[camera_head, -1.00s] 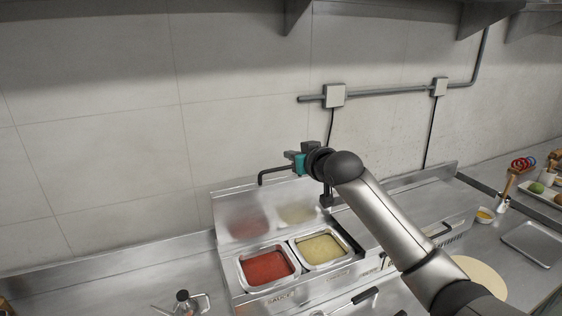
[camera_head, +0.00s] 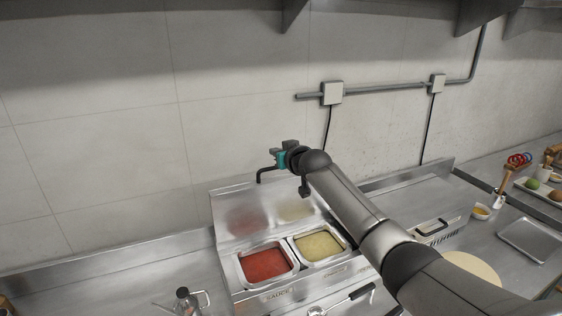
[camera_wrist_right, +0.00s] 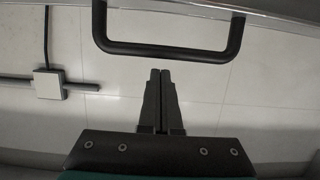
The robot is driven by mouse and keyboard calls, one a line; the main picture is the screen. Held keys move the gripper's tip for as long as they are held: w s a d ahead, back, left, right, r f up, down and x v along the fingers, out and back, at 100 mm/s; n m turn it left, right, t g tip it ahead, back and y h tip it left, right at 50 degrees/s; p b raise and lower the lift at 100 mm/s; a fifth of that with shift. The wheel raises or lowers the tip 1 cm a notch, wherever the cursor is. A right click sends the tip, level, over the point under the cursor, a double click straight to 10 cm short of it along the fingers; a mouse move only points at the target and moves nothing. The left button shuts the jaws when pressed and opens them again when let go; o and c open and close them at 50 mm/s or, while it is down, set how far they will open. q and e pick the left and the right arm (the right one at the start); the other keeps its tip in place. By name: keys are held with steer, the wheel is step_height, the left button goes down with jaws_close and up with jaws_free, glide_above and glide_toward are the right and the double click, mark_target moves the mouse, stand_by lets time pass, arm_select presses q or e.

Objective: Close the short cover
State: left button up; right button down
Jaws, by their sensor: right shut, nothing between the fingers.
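The short cover (camera_head: 228,208) is a shiny metal lid standing raised behind the two sauce pans, which reflect in it. Its black handle (camera_head: 263,174) sticks out at the top edge and is partly hidden by my right gripper (camera_head: 280,160). In the right wrist view the handle (camera_wrist_right: 165,53) is a wide black U on the cover's edge. My right gripper (camera_wrist_right: 160,72) is shut and empty there, its fingertips just below the handle's bar in the picture, with no clear contact. My left gripper is not in view.
The pans of red sauce (camera_head: 265,264) and pale yellow sauce (camera_head: 320,245) are uncovered in front of the cover. A ladle (camera_head: 340,301) lies in front. A glass bottle (camera_head: 188,300) stands front left. The tiled wall (camera_head: 100,130) rises close behind the counter.

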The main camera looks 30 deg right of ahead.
mark_target(282, 179)
steer(key=shift+s+f+p, duration=0.2)
steer(key=shift+s+f, duration=0.05)
steer(key=shift+s, duration=0.2)
steer(key=shift+s+f+p, duration=0.2)
steer(key=shift+s, duration=0.25)
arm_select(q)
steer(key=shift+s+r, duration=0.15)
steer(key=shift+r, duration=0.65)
arm_select(e)
steer(key=shift+s+f, duration=0.45)
steer(key=shift+s, duration=0.05)
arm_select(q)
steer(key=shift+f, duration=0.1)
